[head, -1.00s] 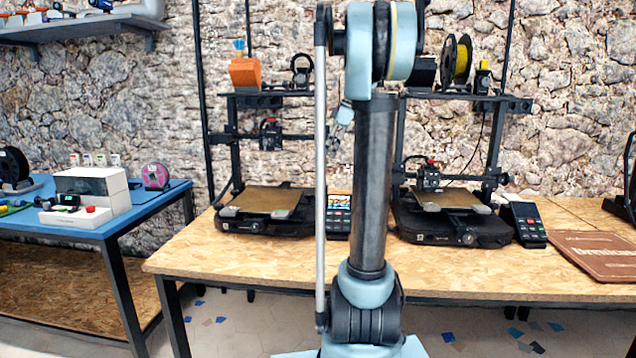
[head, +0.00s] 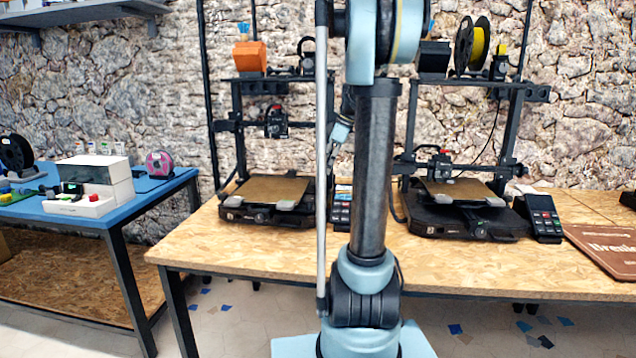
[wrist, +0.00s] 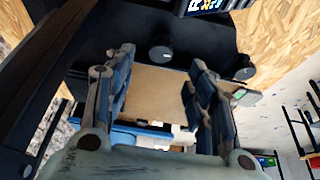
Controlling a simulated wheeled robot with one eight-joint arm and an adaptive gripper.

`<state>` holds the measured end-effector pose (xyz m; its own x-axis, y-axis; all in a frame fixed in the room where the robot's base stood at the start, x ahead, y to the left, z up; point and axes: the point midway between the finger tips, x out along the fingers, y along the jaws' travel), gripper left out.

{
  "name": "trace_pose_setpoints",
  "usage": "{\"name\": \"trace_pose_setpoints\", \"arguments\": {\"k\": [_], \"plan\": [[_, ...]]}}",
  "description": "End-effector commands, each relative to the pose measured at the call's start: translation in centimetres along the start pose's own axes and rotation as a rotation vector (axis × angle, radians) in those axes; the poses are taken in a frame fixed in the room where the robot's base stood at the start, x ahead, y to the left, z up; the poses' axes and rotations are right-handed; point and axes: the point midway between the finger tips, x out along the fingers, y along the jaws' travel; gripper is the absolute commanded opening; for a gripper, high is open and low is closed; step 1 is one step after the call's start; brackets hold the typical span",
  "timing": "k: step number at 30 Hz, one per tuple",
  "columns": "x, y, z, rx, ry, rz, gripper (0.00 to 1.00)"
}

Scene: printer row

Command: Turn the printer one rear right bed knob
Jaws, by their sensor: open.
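Two black printers stand on the wooden table, the left printer (head: 262,215) and the right printer (head: 462,222). Each has a tan bed. I see no label telling which is printer one. In the wrist view, my gripper (wrist: 161,60) is open and empty, its two fingers spread over a tan bed (wrist: 155,82). A dark round knob (wrist: 160,53) shows between and beyond the fingertips. Another dark knob (wrist: 245,73) is right of the right finger. I cannot tell which corner each knob belongs to. In the head view my arm hides most of the gripper.
The wooden table (head: 250,252) has free room along its front edge. A control panel (head: 540,216) stands beside the right printer, with a brown mat (head: 605,247) farther right. A blue table (head: 150,196) with a white box stands left. Printer frames rise behind the beds.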

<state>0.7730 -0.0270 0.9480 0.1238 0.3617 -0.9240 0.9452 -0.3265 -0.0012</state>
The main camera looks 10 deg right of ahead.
Motion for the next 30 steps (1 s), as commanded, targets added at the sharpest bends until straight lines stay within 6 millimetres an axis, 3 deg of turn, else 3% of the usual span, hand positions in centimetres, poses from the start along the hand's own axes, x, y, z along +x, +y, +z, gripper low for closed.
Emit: {"name": "trace_pose_setpoints", "arguments": {"k": [6, 12, 25, 26, 30], "plan": [[3.8, 0.0, 0.0, -0.001, 0.000, 0.000, 0.51], [6.1, 0.1, 0.0, 0.000, 0.000, 0.001, 0.51], [7.0, 0.0, 0.0, 0.000, 0.000, 0.000, 0.51], [7.0, 0.0, 0.0, 0.000, 0.000, 0.000, 0.49], [7.0, 0.0, 0.0, 0.000, 0.000, 0.000, 0.17]]}}
